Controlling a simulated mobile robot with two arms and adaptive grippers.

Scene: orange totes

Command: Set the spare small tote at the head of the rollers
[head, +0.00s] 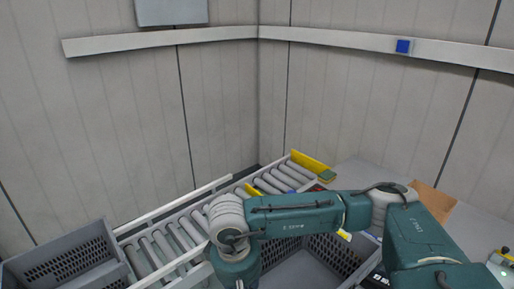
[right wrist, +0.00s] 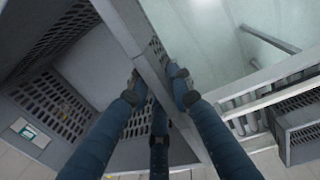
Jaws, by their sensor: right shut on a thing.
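A grey tote with slotted walls (head: 335,254) shows low in the head view, partly hidden behind my right arm, beside the rollers (head: 170,240). In the right wrist view my right gripper (right wrist: 156,82) is shut on the rim of a grey slotted tote (right wrist: 118,26), its fingers on both sides of the wall. It appears to be this same tote. Whether its base is lifted or resting, I cannot tell. The rollers also show at the right of the wrist view (right wrist: 262,104). My left gripper is in neither view.
Another grey tote (head: 62,266) stands left of the rollers. A grey table (head: 375,178) with a brown box (head: 433,199) lies to the right. The walls meet behind the conveyor.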

